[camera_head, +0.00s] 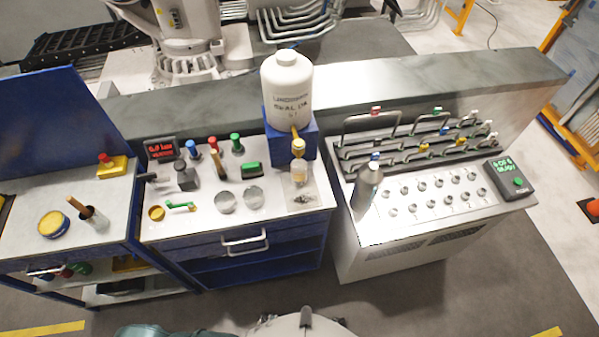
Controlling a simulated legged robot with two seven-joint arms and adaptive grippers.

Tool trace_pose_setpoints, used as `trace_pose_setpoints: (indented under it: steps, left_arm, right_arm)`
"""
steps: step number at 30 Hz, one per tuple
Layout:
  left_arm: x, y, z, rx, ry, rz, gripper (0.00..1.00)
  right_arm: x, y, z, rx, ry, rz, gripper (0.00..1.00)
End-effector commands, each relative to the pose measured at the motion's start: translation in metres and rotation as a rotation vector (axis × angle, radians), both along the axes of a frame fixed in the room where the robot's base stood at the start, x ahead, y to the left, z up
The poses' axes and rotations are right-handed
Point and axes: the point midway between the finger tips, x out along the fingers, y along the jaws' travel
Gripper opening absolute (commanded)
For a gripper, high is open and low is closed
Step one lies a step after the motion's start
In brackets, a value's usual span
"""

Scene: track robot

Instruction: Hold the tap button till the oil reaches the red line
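A large white oil bottle (287,92) with dark lettering stands on a blue stand (305,145) at the back of the middle bench. A tap with a yellow button (298,145) is at the front of the stand. A small clear container (299,174) is upright below the tap, on a pale tray (304,199). The oil level and a red line are too small to make out. Neither of my grippers is in view; nothing touches the tap.
The middle bench (235,222) also holds a red-lit display (160,149), colored-top tools and two round discs. A grey bottle (367,185) stands on the right cabinet beside rows of knobs. The left bench (70,245) holds a yellow tin (53,224) and a brush pot.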

Motion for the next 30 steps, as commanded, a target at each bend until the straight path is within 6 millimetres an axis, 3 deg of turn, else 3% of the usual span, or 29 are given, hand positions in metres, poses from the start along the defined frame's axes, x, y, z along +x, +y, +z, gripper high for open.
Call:
trace_pose_setpoints:
  steps: [10, 30]
  left_arm:
    - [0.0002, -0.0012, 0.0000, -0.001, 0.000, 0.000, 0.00]
    - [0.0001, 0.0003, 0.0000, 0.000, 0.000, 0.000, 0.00]
  right_arm:
    - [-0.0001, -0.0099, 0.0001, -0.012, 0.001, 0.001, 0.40]
    - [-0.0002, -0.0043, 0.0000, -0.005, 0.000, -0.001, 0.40]
